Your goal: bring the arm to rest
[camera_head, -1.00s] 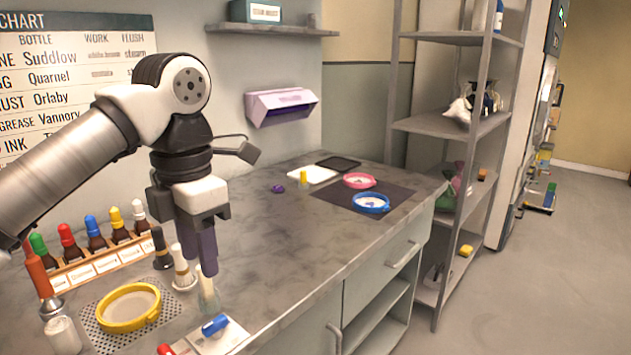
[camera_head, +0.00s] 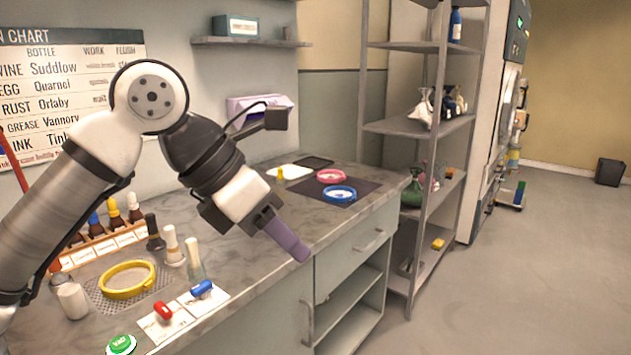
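My gripper (camera_head: 290,241) hangs over the front edge of the marble-look counter (camera_head: 238,268), tilted down and to the right. The gripper is apart from the items on the counter.
Dropper bottles (camera_head: 115,214), a yellow ring (camera_head: 128,279), a red clip (camera_head: 163,310) and a blue clip (camera_head: 202,289) are at the counter's left. Pink (camera_head: 331,176) and blue (camera_head: 340,193) rings lie on a dark mat.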

